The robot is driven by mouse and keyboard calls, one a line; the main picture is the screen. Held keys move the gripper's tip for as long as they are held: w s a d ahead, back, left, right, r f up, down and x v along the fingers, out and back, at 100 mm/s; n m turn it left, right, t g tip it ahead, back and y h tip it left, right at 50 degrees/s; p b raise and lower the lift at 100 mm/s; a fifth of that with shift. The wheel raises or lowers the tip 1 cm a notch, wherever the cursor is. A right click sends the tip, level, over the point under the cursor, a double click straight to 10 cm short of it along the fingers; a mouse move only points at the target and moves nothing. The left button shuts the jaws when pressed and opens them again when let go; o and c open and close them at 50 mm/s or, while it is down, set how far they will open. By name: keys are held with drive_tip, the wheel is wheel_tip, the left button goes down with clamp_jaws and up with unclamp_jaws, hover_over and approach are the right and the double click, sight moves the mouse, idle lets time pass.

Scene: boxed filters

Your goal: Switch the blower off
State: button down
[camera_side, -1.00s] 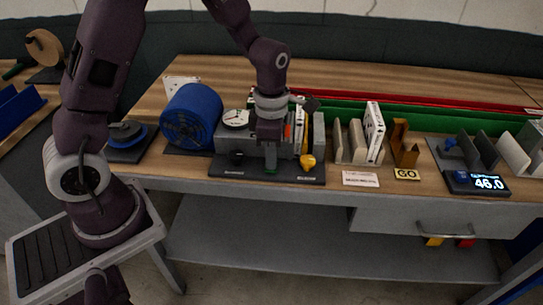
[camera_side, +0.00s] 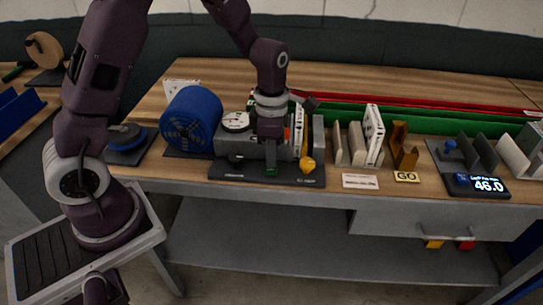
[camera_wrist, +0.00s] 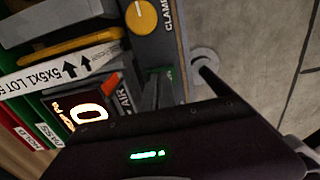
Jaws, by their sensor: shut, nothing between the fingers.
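The blower (camera_side: 192,120), a blue drum with a grilled front, stands on a dark pad left of the filter fixture in the side view. The fixture has a dark base plate (camera_side: 225,170), a grey body and a round dial gauge (camera_side: 236,121). My gripper (camera_side: 271,168) points down at the front of this plate, its fingers shut and empty. In the wrist view the fingers (camera_wrist: 160,92) are beside a label reading AIR, with a small green part close by. Whether they touch a switch cannot be told. The switch itself is not clearly visible.
A yellow knob (camera_side: 307,164) sits right of my gripper, and in the wrist view it is beside a CLAMP label. The front table edge is close.

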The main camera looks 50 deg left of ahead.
wheel_tip(320, 180, up, 14)
idle(0.4)
drive_tip(key=shift+s+d, duration=0.4)
drive_tip(key=shift+d, duration=0.05)
wheel_tip(320, 180, down, 14)
drive_tip(key=shift+s, duration=0.1)
idle(0.5)
drive_tip(key=shift+d, duration=0.1)
